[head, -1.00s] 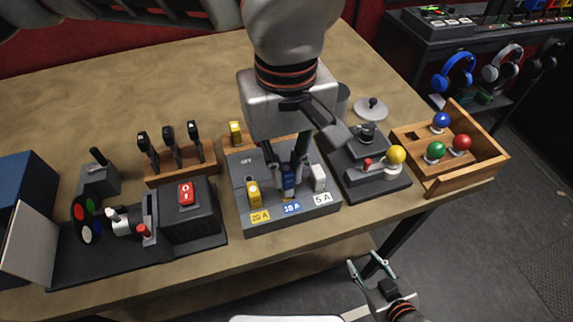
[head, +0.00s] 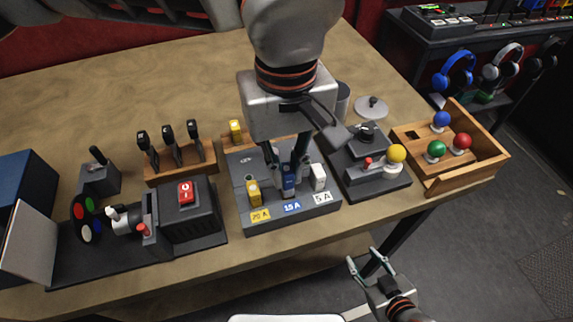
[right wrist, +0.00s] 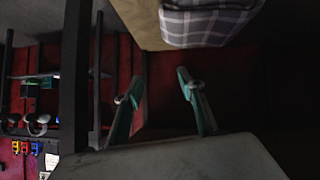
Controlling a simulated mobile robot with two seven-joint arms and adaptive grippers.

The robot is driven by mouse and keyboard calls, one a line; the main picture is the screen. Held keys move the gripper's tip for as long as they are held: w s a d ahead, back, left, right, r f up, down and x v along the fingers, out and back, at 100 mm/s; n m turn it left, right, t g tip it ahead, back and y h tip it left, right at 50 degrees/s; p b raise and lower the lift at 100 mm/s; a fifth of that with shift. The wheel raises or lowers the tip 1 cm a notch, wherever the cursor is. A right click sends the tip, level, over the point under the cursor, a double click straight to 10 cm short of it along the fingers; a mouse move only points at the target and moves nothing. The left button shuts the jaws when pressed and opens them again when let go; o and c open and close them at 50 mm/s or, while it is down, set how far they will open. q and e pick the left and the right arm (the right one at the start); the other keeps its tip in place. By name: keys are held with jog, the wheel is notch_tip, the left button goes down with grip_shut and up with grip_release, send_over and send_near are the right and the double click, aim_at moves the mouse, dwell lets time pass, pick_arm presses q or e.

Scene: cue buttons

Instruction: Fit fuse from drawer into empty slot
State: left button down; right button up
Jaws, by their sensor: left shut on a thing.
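The grey fuse block (head: 315,208) stands at the table's front, with labels 20 A, 15 A and 5 A. A yellow fuse (head: 254,194) stands above the 20 A label and a white fuse (head: 319,177) above the 5 A label. My left gripper (head: 289,178) points down over the middle position and is shut on a blue fuse (head: 289,188), upright above the 15 A label. Whether it is fully seated is hidden. A spare yellow fuse (head: 235,131) is behind the block. My right gripper (head: 372,264) is open and empty, in front of the table; its fingers show in the right wrist view (right wrist: 158,95).
Left of the block is a dark machine with a red switch (head: 186,193). Right are a joystick unit (head: 368,180) with a yellow ball and a wooden tray (head: 480,172) with coloured balls. A wooden rack (head: 180,172) holds black levers. The table's back left is clear.

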pick_arm(q)
jog(key=shift+f, duration=0.15)
pick_arm(e)
jog(key=shift+s+f, duration=0.15)
pick_arm(q)
jog(key=shift+f, duration=0.3)
pick_arm(e)
jog(key=shift+s+f, duration=0.45)
jog(key=shift+s, duration=0.05)
jog(key=shift+w+r, duration=0.2)
jog(key=shift+w, duration=0.2)
pick_arm(q)
jog(key=shift+f+b, duration=0.4)
pick_arm(e)
jog(key=shift+f, duration=0.2)
pick_arm(q)
jog(key=shift+f, duration=0.1)
pick_arm(e)
jog(key=shift+s+f, duration=0.1)
pick_arm(q)
jog(key=shift+f, duration=0.1)
pick_arm(e)
jog(key=shift+s+f, duration=0.3)
jog(key=shift+s, duration=0.2)
